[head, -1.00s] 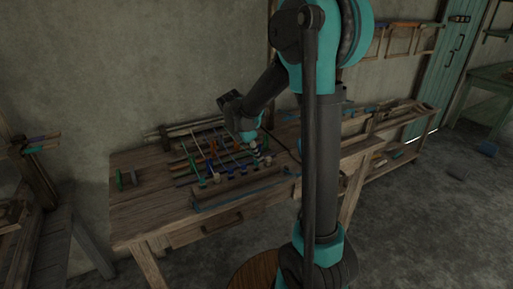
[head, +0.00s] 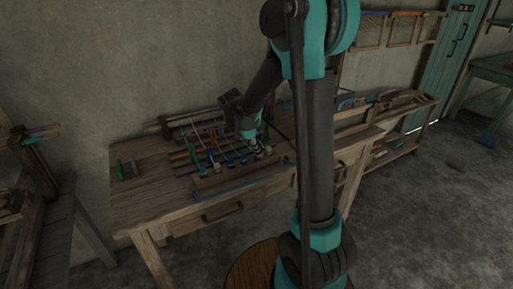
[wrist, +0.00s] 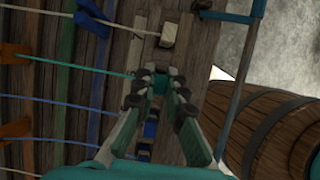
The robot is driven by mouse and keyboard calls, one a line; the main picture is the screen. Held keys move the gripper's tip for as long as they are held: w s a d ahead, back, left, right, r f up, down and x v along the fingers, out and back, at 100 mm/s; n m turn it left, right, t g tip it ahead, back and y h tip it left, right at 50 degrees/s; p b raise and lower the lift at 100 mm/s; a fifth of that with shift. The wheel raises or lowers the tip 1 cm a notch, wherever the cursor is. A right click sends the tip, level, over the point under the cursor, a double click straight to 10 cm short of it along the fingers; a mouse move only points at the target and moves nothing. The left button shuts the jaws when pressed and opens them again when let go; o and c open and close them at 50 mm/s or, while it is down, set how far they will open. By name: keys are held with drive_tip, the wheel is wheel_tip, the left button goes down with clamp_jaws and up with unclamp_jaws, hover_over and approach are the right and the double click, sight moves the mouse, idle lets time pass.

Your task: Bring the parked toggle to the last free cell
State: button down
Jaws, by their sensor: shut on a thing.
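My gripper (head: 254,146) is low over the right part of the loom frame on the bench. In the wrist view my gripper (wrist: 160,84) is shut on a small teal toggle (wrist: 160,86), mostly hidden between the fingertips. A teal cord (wrist: 85,68) runs from the left to the fingertips. A pale toggle (wrist: 168,36) sits on the wooden strip beyond the fingers, at the end of a white cord. Blue pieces (wrist: 150,130) show on the strip below the fingers, partly covered. The cells are too small or hidden to tell apart.
Coloured bars and cords cross the loom at left in the wrist view. A barrel (wrist: 280,125) stands below at right. Green discs (head: 127,169) stand on the bench's left end. A teal rod (wrist: 238,85) runs along the loom's edge. The bench front (head: 165,207) is clear.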

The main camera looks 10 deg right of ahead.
drive_tip(key=shift+f, duration=0.4)
drive_tip(key=c, duration=1.5)
unclamp_jaws()
drive_tip(key=v, duration=1.2)
